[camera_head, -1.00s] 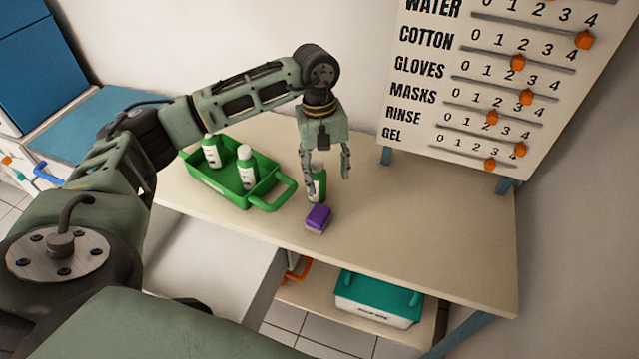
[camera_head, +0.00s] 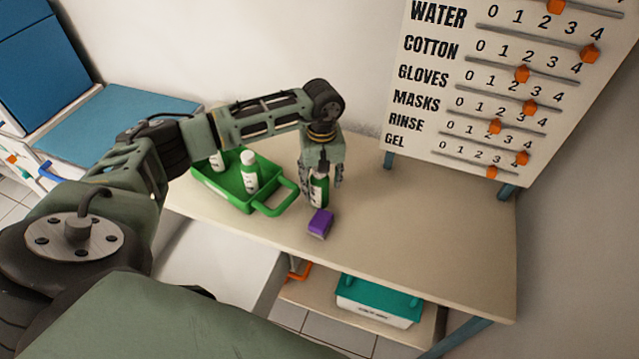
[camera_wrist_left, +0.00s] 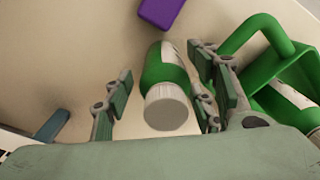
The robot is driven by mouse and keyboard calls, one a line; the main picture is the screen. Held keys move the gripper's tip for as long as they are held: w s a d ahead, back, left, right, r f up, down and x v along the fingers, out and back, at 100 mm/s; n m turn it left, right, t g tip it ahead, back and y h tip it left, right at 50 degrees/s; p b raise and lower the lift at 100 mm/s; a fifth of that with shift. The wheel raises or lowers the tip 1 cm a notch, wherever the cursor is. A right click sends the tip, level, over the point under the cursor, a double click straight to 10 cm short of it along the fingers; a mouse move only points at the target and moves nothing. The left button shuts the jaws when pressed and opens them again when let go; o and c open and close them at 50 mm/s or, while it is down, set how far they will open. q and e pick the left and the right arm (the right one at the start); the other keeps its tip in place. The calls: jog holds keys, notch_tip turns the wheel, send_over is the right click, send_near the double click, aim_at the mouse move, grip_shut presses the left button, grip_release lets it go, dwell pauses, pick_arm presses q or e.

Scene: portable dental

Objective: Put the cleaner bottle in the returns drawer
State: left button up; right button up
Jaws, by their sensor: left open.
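A green bottle (camera_head: 319,191) with a pale label stands on the table, right of the green tray; its label cannot be read. My left gripper (camera_head: 322,184) is above it, pointing down, with its fingers on either side. In the left wrist view the bottle (camera_wrist_left: 166,72) with its white cap shows between the open fingers (camera_wrist_left: 158,95). The right-hand finger is close to the bottle, and a gap shows on the left. A white, open drawer-like surface (camera_head: 215,270) lies below the table's left front; no label on it shows. My right gripper is not in view.
A purple block (camera_head: 320,223) lies just in front of the bottle. The green tray (camera_head: 229,199) holds white-labelled bottles (camera_head: 249,172), its handle near the gripper. A score board (camera_head: 440,100) stands behind. The table's right side is clear. A teal-lidded box (camera_head: 378,302) sits below.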

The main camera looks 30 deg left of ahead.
pick_arm(q)
jog(key=shift+f, duration=0.15)
jog(key=shift+d, duration=0.1)
jog(key=c, duration=1.3)
grip_shut()
jog(key=shift+r, duration=0.2)
